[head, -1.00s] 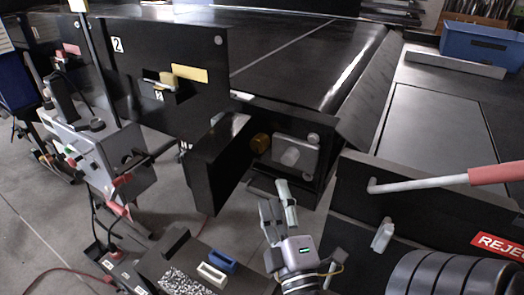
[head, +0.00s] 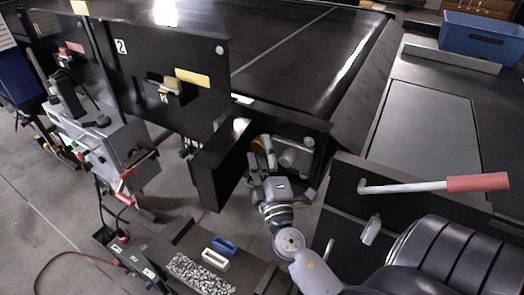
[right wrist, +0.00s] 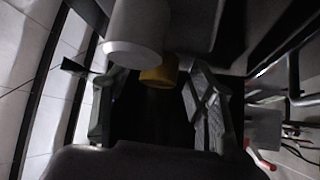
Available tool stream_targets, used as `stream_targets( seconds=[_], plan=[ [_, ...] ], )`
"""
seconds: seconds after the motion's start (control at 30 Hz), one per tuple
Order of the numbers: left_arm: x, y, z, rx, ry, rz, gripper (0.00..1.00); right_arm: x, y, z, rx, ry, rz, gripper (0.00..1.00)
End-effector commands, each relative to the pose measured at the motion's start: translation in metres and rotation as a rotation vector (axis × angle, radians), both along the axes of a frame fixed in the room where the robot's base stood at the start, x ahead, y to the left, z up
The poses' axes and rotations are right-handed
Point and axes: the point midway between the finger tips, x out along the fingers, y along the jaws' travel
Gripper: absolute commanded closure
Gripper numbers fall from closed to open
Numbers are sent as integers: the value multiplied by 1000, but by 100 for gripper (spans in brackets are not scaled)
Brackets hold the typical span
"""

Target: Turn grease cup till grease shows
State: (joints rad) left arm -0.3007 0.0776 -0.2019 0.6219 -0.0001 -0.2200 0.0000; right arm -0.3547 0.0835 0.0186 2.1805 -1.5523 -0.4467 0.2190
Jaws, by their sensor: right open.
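The brass-yellow grease cup (head: 257,146) sits in the dark recess at the conveyor's end, left of a grey bearing block (head: 304,158) with a pale round shaft end (head: 287,158). My right gripper (head: 262,146) is at the cup, its fingers partly hiding it. In the right wrist view the cup (right wrist: 158,72) shows between the tips of my open right gripper (right wrist: 157,82), with space beside it. The shaft end (right wrist: 135,40) looms close in front, over the upper left. No grease is visible. My left gripper is out of view.
An open black door (head: 218,165) stands left of the recess. A lever with a red grip (head: 477,183) and black rollers are at right. A box with blue and white switches (head: 215,259) is below. A blue bin (head: 484,40) is at the back right.

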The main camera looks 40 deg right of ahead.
Motion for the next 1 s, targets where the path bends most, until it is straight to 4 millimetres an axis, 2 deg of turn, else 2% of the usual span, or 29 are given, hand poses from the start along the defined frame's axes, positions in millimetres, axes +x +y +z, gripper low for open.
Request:
stream_targets(
  seconds=[0.07,0.77,1.0],
  plan=[
    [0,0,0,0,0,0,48,0,0,0,0,0,0,48],
    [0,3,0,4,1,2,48,0,0,0,0,0,0,95],
    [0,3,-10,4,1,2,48,0,1,-4,6,-14,0,96]
  ],
)
